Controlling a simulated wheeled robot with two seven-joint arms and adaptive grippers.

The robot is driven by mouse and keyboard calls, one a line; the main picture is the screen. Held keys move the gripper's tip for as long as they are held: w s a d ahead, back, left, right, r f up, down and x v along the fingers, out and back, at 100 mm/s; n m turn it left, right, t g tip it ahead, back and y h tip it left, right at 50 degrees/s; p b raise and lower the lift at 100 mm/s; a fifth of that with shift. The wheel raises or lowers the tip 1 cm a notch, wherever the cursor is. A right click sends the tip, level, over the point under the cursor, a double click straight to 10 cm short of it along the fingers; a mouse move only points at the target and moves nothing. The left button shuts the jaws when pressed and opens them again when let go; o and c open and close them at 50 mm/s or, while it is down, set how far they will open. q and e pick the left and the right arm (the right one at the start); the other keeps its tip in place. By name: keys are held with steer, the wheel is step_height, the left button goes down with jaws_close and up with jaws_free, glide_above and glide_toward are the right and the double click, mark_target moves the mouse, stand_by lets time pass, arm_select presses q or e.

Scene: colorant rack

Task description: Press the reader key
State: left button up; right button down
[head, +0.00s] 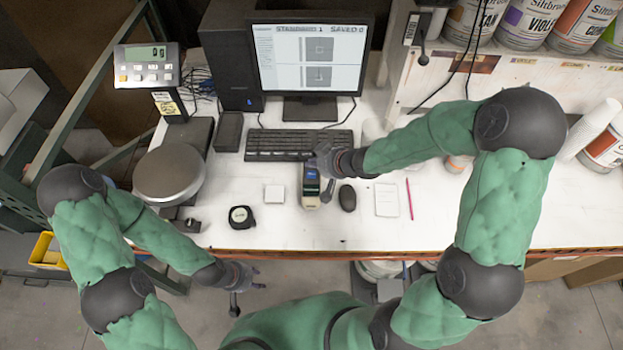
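The reader (311,186), a small upright-lying handheld device with a blue screen, is on the white table in front of the keyboard. My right gripper (326,172) is right above and beside the reader's upper end and hides part of it. I cannot make out the reader's key or whether a fingertip touches it. The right fingers overlap in this view, so their opening is unclear. My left gripper (246,293) hangs in front of the table's front edge, empty, with its fingers apart.
A black mouse (347,198) is just right of the reader, a white block (274,194) and a tape measure (241,217) left of it. The keyboard (290,145) and monitor (309,60) are behind. A scale (170,174) stands at left, a notepad (387,200) and red pencil (409,199) at right.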

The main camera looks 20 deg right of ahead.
mark_target(307, 171)
steer(key=shift+f+b, duration=0.55)
steer(key=shift+f, duration=0.6)
steer(key=shift+f, duration=0.15)
stand_by(0.5)
steer(key=shift+f, duration=0.25)
steer(key=shift+f+b, duration=0.35)
steer(key=shift+b, duration=0.05)
stand_by(0.6)
steer(key=shift+r+p, duration=0.8)
steer(key=shift+p, duration=0.1)
step_height(307, 171, up, 5)
steer(key=p, duration=0.5)
